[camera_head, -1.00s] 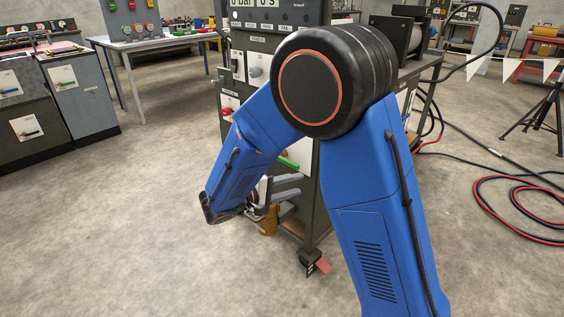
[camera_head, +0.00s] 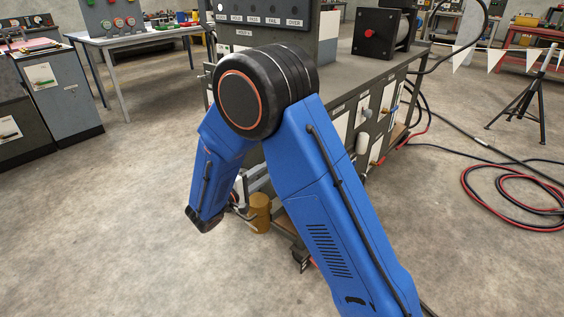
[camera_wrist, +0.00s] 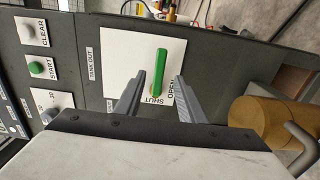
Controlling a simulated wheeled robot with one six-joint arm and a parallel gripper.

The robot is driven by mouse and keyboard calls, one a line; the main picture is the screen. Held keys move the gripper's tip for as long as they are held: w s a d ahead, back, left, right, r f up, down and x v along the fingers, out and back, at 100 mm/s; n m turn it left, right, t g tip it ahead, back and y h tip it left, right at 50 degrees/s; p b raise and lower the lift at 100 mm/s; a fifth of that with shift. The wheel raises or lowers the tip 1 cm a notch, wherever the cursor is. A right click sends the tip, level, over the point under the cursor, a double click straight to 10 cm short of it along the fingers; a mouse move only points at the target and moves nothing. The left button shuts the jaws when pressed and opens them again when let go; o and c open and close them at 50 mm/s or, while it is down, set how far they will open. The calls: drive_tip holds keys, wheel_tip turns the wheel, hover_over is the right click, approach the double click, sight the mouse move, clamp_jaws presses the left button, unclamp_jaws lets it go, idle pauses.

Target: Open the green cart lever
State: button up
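The green lever (camera_wrist: 159,72) sits on a white plate (camera_wrist: 118,60) marked OPEN and SHUT on the cart's dark panel in the wrist view. It lies near the SHUT mark's side, with OPEN off to its right. My gripper (camera_wrist: 160,76) is open, with one grey finger on each side of the lever. Gaps show between lever and fingers; whether the fingertips reach its depth is unclear. In the head view my arm hides the lever and most of the gripper. The dark cart (camera_head: 338,85) stands behind my arm.
A brown cylinder (camera_wrist: 272,122) is close to the right of my gripper; it also shows low by the cart (camera_head: 260,212). START and CLEAR buttons (camera_wrist: 36,68) are at left. Cables (camera_head: 510,190) lie on the floor at right. Floor at left is clear.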

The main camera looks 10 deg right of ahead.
drive_tip(key=x, duration=1)
drive_tip(key=shift+s, duration=0.1)
clamp_jaws()
